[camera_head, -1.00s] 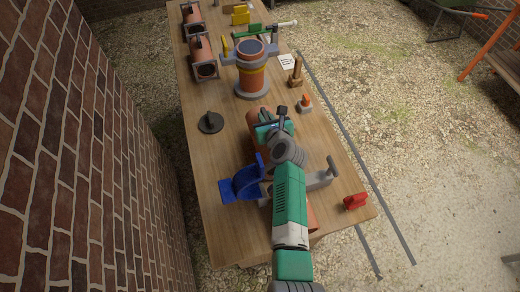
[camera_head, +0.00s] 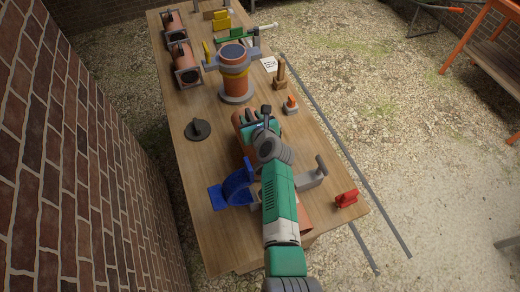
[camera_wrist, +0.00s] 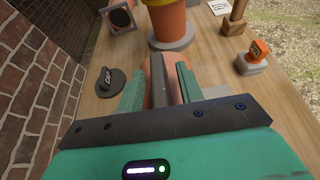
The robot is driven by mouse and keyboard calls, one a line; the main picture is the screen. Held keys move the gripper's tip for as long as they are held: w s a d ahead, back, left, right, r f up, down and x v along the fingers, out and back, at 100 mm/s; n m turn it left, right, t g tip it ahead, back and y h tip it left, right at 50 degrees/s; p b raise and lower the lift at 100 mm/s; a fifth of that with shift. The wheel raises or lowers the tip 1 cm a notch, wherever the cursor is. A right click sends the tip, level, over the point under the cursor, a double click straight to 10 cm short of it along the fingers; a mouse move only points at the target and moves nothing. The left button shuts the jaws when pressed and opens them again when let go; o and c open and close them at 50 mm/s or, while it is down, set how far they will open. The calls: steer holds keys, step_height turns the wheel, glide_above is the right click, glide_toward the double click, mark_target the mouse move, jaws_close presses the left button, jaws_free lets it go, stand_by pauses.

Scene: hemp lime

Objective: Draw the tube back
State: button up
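A terracotta tube (camera_head: 240,118) lies lengthwise on the bench, mostly hidden under my arm. Its near end (camera_head: 305,220) shows beside my arm. A blue curved cradle (camera_head: 236,188) and a grey fitting with a handle (camera_head: 311,178) sit on either side of it. My gripper (camera_head: 264,125) is over the far part of the tube. In the wrist view, my gripper (camera_wrist: 160,85) has its green fingers apart, with a grey bar (camera_wrist: 158,85) between them. Narrow gaps show on both sides of the bar, and the terracotta surface (camera_wrist: 147,72) shows behind it.
An upright terracotta pipe in a grey stand (camera_head: 235,80) is ahead. A black cap (camera_head: 198,129) lies left. An orange-topped block (camera_head: 290,105), a wooden post (camera_head: 280,75) and a red clamp (camera_head: 346,198) stand along the right. A brick wall (camera_head: 70,150) is close left.

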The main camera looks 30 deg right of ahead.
steer(key=shift+r, duration=0.1)
steer(key=shift+s+r+p, duration=0.25)
steer(key=shift+s+p, duration=0.05)
steer(key=shift+p, duration=0.35)
steer(key=shift+p+v, duration=1.05)
steer(key=shift+p, duration=0.2)
steer(key=p+v, duration=0.4)
steer(key=shift+s+p, duration=0.15)
steer(key=shift+p, duration=0.2)
steer(key=shift+s+a+r+p, duration=0.15)
steer(key=shift+s+r+p, duration=0.1)
steer(key=shift+s+p, duration=0.45)
steer(key=shift+s, duration=0.25)
steer(key=shift+f, duration=0.1)
